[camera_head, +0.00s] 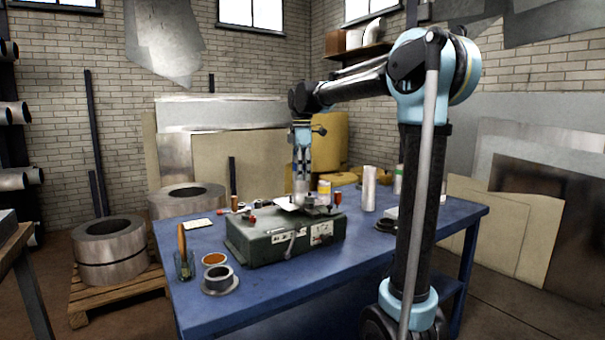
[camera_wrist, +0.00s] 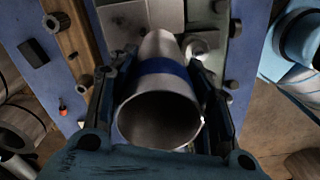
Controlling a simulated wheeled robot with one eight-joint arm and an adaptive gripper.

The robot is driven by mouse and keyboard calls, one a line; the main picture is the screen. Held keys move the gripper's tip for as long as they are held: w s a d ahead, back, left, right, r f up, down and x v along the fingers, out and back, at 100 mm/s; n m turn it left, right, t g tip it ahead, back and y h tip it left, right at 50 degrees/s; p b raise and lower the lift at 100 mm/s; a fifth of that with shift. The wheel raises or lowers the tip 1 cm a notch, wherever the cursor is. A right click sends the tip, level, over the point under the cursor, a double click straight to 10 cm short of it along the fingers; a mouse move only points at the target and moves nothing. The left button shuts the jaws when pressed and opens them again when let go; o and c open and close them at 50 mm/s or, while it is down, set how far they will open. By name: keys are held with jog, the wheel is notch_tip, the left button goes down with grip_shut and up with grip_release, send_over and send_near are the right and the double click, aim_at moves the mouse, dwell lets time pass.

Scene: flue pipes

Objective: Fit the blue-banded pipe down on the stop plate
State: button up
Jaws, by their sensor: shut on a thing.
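The blue-banded pipe (camera_wrist: 158,118) is a grey metal tube with a blue band around its middle. In the wrist view its open end faces the camera. My gripper (camera_wrist: 160,78) has one finger on each side of it and is shut on it. In the head view my gripper (camera_head: 301,176) points down over the green machine (camera_head: 270,240), with the pipe (camera_head: 301,190) below the fingers. A flat grey plate (camera_head: 286,204) lies on the machine top. I cannot tell if this is the stop plate, or if the pipe's far end touches anything.
The machine stands on a blue table (camera_head: 200,300). A glass with a wooden-handled tool (camera_head: 183,255), an orange-filled dish (camera_head: 214,259) and a grey ring (camera_head: 220,279) stand front left. A white cylinder (camera_head: 369,188) stands to the right. The table's front left is partly clear.

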jog(key=o, duration=1.3)
jog(key=shift+c, duration=0.2)
jog(key=o, duration=0.3)
jog(key=shift+o, duration=0.2)
jog(key=shift+r, duration=0.15)
notch_tip(320, 180, up, 7)
jog(key=shift+s, duration=0.1)
